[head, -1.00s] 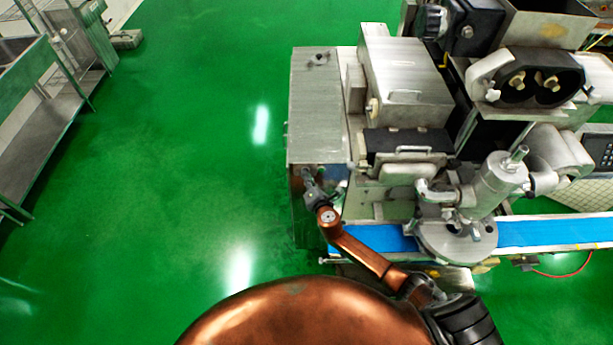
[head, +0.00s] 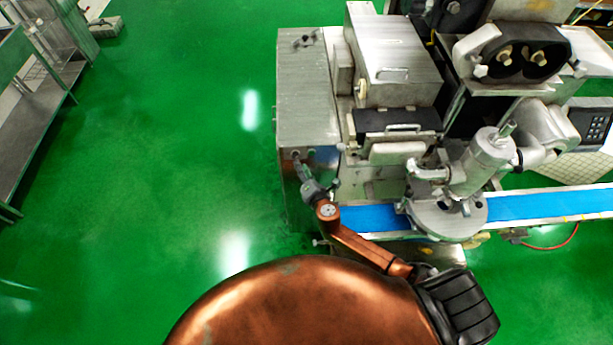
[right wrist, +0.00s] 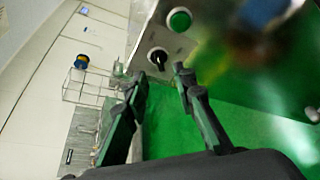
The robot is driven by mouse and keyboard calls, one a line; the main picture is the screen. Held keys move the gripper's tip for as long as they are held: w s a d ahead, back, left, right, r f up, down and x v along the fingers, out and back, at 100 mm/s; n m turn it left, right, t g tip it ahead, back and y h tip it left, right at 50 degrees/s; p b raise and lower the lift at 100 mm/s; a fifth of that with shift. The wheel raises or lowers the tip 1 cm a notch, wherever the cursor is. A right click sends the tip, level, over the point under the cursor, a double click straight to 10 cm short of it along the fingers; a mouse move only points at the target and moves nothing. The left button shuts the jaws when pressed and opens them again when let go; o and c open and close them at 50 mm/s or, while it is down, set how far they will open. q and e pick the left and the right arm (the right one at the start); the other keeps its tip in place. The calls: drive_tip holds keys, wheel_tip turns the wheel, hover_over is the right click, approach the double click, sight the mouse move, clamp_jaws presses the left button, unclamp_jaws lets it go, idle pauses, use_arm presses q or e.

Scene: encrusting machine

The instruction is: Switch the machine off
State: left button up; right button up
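The encrusting machine (head: 310,100) stands right of centre in the head view, a steel body with a blue belt. In the right wrist view, a black knob switch (right wrist: 158,58) sits on its steel panel, below a round green button (right wrist: 179,20). My right gripper (head: 299,163) is at the machine's left front corner in the head view. In the right wrist view its two fingers (right wrist: 157,76) are apart, and the black knob shows between and just beyond the tips. I see no contact with the knob. My left gripper is not in view.
The blue conveyor belt (head: 540,204) runs to the right, close to my right arm. A metal cylinder assembly (head: 478,165) stands over it. A steel rack (head: 35,130) is at the far left. The green floor (head: 180,130) between is clear.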

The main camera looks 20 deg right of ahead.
drive_tip(key=v, duration=0.6)
drive_tip(key=shift+s, duration=0.25)
